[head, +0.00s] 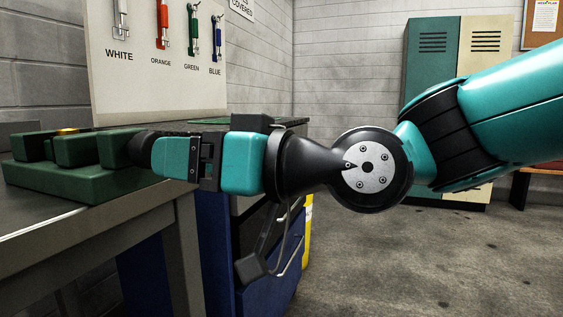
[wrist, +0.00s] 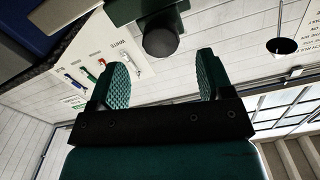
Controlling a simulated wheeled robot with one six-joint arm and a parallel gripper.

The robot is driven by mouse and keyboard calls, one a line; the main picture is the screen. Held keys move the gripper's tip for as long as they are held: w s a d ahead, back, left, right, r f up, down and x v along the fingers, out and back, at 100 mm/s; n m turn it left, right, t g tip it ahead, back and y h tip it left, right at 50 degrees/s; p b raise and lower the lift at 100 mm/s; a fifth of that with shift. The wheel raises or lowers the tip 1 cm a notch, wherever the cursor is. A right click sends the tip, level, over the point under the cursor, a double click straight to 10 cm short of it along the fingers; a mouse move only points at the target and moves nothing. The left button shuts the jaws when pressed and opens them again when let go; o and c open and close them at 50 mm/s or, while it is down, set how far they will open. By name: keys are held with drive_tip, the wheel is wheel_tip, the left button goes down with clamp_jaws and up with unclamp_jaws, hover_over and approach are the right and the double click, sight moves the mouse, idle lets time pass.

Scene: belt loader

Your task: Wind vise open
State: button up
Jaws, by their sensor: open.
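The dark green vise (head: 60,178) sits on the bench at the left of the head view, its blocky jaws standing on a flat base. Its round black knob (head: 140,147) faces right, toward my gripper (head: 158,158). In the wrist view the knob (wrist: 160,42) shows end-on, just beyond the fingertips and roughly midway between them. Part of the green vise (wrist: 138,8) shows above it. My gripper (wrist: 162,75) is open, with its two textured green fingers apart and nothing between them. I cannot tell whether the fingertips overlap the knob's edge.
The grey bench (head: 110,220) runs along the left. A small yellow thing (head: 66,131) shows at the vise jaws. A blue cabinet (head: 225,250) stands below my gripper. A white board (head: 150,75) with labelled coloured tools hangs behind. Lockers (head: 432,60) stand at the back right; the floor is clear.

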drive_tip(key=v, duration=1)
drive_tip(key=shift+d, duration=0.15)
drive_tip(key=shift+s+f, duration=0.1)
drive_tip(key=s+d+f+m+g+h, duration=0.2)
drive_tip(key=s+d+f+g+h, duration=0.15)
drive_tip(key=d+f+h, duration=0.45)
drive_tip(key=s+d+f+m+g+h, duration=0.2)
drive_tip(key=s+d+f+g+h, duration=0.15)
drive_tip(key=f, duration=0.85)
wheel_tip(320, 180, up, 35)
drive_tip(key=s+d+p, duration=0.1)
drive_tip(key=p, duration=3.3)
drive_tip(key=shift+s+d+h+p, duration=0.15)
drive_tip(key=shift+d+h+p, duration=0.05)
drive_tip(key=shift+h+p, duration=0.2)
